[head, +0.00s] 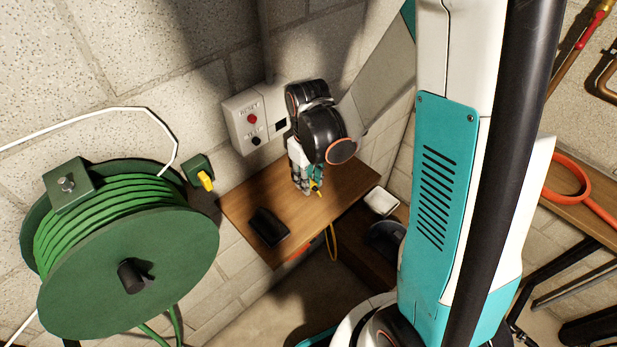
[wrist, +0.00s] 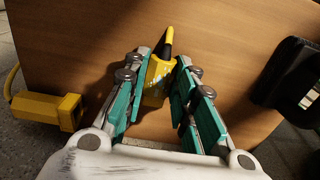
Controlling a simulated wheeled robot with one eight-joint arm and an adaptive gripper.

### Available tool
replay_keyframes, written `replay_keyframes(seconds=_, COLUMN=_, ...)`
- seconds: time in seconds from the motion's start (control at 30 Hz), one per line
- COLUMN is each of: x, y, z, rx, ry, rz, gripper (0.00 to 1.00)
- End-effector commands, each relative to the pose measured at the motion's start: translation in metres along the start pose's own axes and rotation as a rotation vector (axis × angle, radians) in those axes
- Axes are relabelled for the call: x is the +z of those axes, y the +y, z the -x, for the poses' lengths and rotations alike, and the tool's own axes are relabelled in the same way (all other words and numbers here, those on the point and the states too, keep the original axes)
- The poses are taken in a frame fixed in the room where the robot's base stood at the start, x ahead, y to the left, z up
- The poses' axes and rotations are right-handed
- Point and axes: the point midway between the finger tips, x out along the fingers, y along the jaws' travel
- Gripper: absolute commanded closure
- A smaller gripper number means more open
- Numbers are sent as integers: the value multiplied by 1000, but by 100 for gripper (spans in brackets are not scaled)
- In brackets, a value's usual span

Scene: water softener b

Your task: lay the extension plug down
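The extension plug (wrist: 157,84), yellow with a dark collar and a yellow cord end, is between my fingertips in the wrist view. My gripper (wrist: 163,66) is closed in on it, a finger against each side. The plug is close over the wooden shelf (wrist: 85,40); I cannot tell whether it touches the wood. In the head view my gripper (head: 308,188) points down at the shelf (head: 245,205), with a bit of yellow at its tips. The fingers hide part of the plug.
A black device (head: 268,227) sits on the shelf's left part. Another yellow connector (wrist: 45,110) is beside the shelf edge. A control box (head: 255,118) is on the wall, a green hose reel (head: 130,270) stands left, and a white item (head: 381,201) lies right of the shelf.

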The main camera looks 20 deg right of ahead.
Motion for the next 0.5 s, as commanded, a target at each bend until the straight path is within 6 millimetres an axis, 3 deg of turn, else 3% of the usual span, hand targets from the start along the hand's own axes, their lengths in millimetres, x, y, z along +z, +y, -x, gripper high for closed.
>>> replay_keyframes(seconds=0.1, x=0, y=0, z=1, rx=0, ry=0, rz=0, gripper=53)
replay_keyframes(seconds=0.5, x=0, y=0, z=5, rx=0, ry=0, rz=0, gripper=53)
